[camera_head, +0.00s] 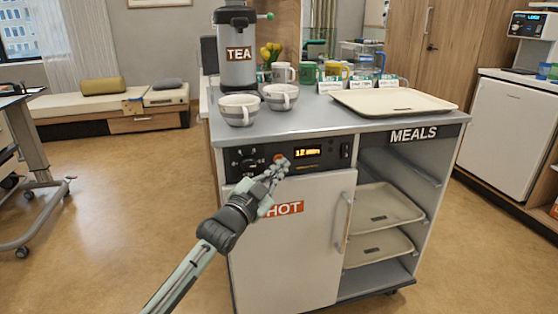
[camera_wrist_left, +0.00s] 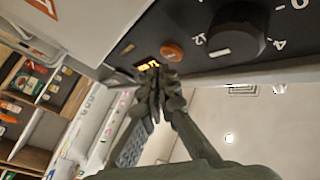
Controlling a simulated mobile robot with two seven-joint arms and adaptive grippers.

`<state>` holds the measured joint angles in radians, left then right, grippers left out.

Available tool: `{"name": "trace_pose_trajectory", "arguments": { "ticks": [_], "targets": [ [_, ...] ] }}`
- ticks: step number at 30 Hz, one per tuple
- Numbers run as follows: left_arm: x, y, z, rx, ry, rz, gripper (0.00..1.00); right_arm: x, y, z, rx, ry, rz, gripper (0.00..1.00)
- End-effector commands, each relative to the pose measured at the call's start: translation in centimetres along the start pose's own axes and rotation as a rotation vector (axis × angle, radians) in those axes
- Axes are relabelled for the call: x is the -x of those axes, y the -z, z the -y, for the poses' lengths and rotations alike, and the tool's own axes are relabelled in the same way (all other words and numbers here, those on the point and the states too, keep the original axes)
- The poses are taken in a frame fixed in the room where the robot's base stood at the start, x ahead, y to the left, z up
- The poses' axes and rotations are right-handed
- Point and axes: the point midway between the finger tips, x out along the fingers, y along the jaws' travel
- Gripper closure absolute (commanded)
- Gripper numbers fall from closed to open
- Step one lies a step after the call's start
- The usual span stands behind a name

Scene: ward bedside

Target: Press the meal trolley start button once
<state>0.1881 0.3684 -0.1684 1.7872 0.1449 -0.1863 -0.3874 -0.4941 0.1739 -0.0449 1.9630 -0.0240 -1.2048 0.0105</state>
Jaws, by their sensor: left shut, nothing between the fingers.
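The meal trolley (camera_head: 290,240) stands in front of me with a dark control panel (camera_head: 333,150) under its top. A round orange-red button (camera_head: 278,157) sits on the panel between a black knob (camera_head: 245,165) and a lit amber display (camera_head: 307,152). My left gripper (camera_head: 279,168) is shut and empty, with its fingertips close to the button in the head view. In the left wrist view the button (camera_wrist_left: 172,51) shows just beyond the fingertips (camera_wrist_left: 158,78), with the display (camera_wrist_left: 148,65) beside them. I cannot tell whether the tips touch the panel. My right gripper is not in view.
More trays (camera_head: 384,208) lie on the open shelves at right.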

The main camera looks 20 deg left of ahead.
Motion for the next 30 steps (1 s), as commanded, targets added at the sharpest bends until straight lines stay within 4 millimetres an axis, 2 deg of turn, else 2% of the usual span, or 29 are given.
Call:
{"name": "trace_pose_trajectory", "arguments": {
  "ticks": [30],
  "targets": [
    [-0.5, -0.32, 0.39, -0.001, 0.0, 0.0, 1.0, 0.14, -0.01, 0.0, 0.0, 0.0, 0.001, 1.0]
  ]
}}
